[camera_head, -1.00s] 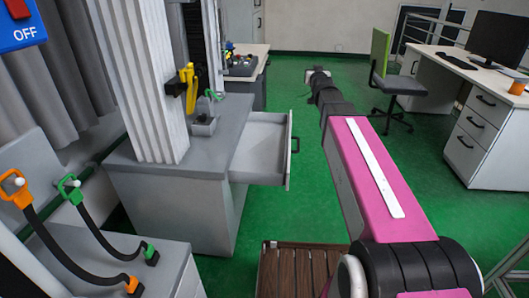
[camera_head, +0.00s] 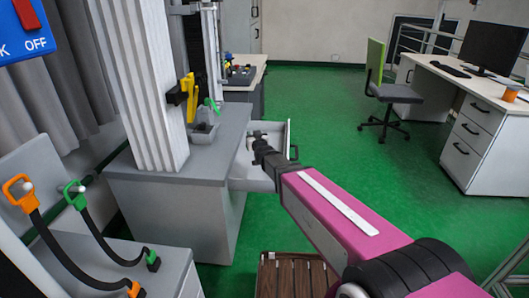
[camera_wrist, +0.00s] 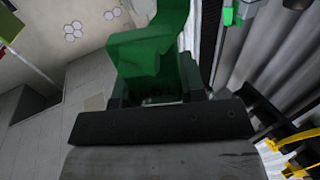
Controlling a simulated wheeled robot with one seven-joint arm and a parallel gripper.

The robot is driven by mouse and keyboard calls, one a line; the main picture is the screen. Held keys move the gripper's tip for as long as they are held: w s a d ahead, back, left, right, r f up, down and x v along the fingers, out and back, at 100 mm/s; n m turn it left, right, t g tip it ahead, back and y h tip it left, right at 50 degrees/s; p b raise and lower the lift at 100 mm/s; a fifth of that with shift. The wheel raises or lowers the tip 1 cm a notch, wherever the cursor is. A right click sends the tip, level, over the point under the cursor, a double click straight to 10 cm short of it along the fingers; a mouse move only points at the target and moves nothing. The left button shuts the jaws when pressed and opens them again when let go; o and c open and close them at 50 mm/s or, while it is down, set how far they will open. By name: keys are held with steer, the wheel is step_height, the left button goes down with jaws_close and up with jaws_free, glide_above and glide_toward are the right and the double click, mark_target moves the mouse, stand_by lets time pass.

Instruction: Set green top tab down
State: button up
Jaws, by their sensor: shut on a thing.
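My gripper (camera_head: 256,139) is beside the open drawer in the head view, at its upper right of the grey cabinet. In the wrist view my gripper (camera_wrist: 155,92) is shut on a large green piece (camera_wrist: 150,55), which looks like the green top tab. The piece sticks out past the dark fingers. In the head view the held piece is too small or hidden to make out. Another small green part (camera_head: 211,104) stands on the grey block (camera_head: 204,128) next to the white column, beside a yellow handle (camera_head: 190,97).
The grey cabinet top (camera_head: 222,140) is mostly bare, with the open drawer (camera_head: 250,175) at its right. The white column (camera_head: 145,80) rises on its left. Orange (camera_head: 20,192) and green (camera_head: 75,192) handled cables are at the lower left.

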steer(key=w+d+f, duration=0.3)
steer(key=w+f, duration=0.7)
steer(key=shift+d+f, duration=0.15)
steer(key=shift+d, duration=0.1)
steer(key=shift+w+f, duration=0.1)
steer(key=shift+f, duration=0.25)
